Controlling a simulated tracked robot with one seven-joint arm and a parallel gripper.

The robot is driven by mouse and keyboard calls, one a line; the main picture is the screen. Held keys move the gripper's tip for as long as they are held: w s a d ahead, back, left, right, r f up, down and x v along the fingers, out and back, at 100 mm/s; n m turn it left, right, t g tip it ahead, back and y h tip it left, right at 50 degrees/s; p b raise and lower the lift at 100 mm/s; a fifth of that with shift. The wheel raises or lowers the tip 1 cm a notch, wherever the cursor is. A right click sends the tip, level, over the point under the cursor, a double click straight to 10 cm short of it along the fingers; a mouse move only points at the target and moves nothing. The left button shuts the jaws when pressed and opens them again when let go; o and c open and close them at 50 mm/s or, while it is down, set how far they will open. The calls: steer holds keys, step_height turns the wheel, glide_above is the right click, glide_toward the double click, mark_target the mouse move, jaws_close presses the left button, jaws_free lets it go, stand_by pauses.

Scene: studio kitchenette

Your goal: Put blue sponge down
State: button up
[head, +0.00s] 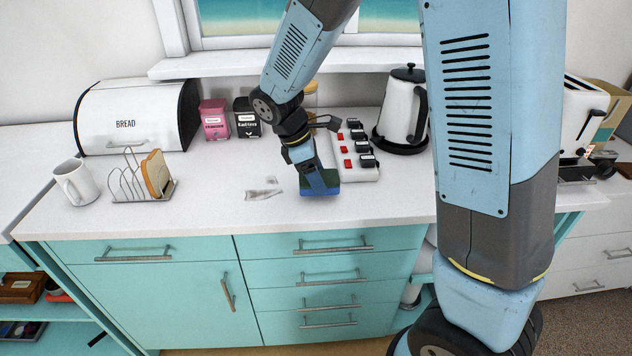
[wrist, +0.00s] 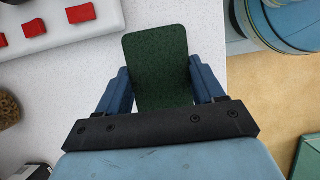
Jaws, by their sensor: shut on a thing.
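The blue sponge (head: 320,190) is at the white countertop's front edge in the head view, with a green upper face and a blue side. In the wrist view its dark green face (wrist: 158,60) shows between the fingers. My gripper (head: 319,180) points down and is shut on the sponge; it also shows in the wrist view (wrist: 160,90). The sponge is at or just above the counter surface; I cannot tell if it touches. Its underside is hidden.
A power strip (head: 355,152) with red switches and black plugs is behind right, near the kettle (head: 400,105). A toast rack (head: 140,180), mug (head: 75,182) and bread bin (head: 135,115) stand left. The counter's front edge is close.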

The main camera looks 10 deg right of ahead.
steer(key=shift+f, duration=1.1)
steer(key=shift+f, duration=0.1)
steer(key=o, duration=1)
steer(key=v, duration=1.2)
